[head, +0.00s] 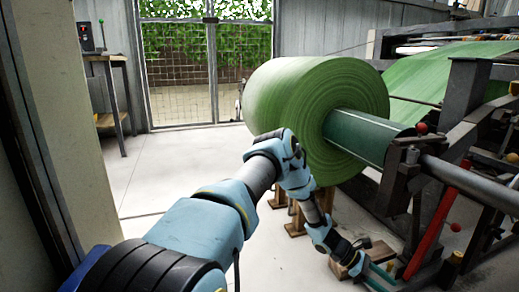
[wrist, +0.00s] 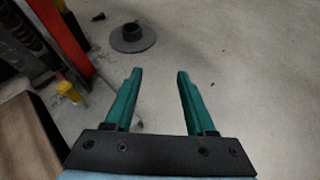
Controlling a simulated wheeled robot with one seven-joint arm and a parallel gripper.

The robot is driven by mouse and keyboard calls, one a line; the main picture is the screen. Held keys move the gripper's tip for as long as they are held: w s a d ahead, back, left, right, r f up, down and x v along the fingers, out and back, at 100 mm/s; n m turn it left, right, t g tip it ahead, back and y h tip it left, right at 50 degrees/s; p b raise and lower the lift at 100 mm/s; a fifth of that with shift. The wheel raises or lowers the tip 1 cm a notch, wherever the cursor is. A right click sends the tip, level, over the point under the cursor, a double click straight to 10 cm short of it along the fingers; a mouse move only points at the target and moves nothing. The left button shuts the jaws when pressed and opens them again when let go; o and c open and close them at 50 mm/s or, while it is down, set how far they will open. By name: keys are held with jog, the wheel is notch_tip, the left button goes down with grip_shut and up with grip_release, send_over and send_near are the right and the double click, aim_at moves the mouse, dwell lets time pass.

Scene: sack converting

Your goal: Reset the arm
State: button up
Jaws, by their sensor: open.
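My arm reaches forward from the bottom of the head view and bends downward, with my gripper (head: 378,280) low near the floor at the lower right. In the wrist view my gripper (wrist: 158,75) shows two green fingers standing apart with nothing between them. Bare concrete floor lies beyond the fingertips. In the head view the fingers are small and partly cut off by the bottom edge.
A large green roll (head: 290,105) on a shaft stands just beyond my arm. A machine frame with a red lever (head: 436,222) is at right. Wooden blocks (head: 296,222) stand under the roll. A dark round base (wrist: 133,38) is on the floor. Open floor (head: 165,175) lies left.

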jog(key=w+a+r+m+t+y+p, duration=0.1)
jog(key=w+a+r+m+y+p, duration=0.15)
jog(key=a+r, duration=0.45)
jog(key=w+a+r+m+t+y+p, duration=0.1)
jog(key=a+r+m+y, duration=0.15)
jog(key=a+r, duration=0.45)
jog(key=s+a+r+m+t+y+p, duration=0.2)
jog(key=a+r+m, duration=0.1)
jog(key=a+r, duration=0.6)
jog(key=s+a+r+m+t+y+p, duration=0.2)
jog(key=s+a+r, duration=0.1)
jog(key=a+r, duration=0.65)
jog(key=s+a+r+m+t+y+p, duration=0.25)
jog(key=a+r, duration=0.45)
jog(key=a, duration=0.5)
jog(key=w+p+v, duration=0.3)
jog(key=p+v, duration=1.5)
jog(key=w+a+r+p+v, duration=0.1)
jog(key=w+p+v, duration=0.3)
jog(key=p+v, duration=1.5)
jog(key=shift+w+a+r+g+h, duration=0.35)
jog(key=shift+w+a, duration=0.05)
jog(key=shift+a, duration=0.2)
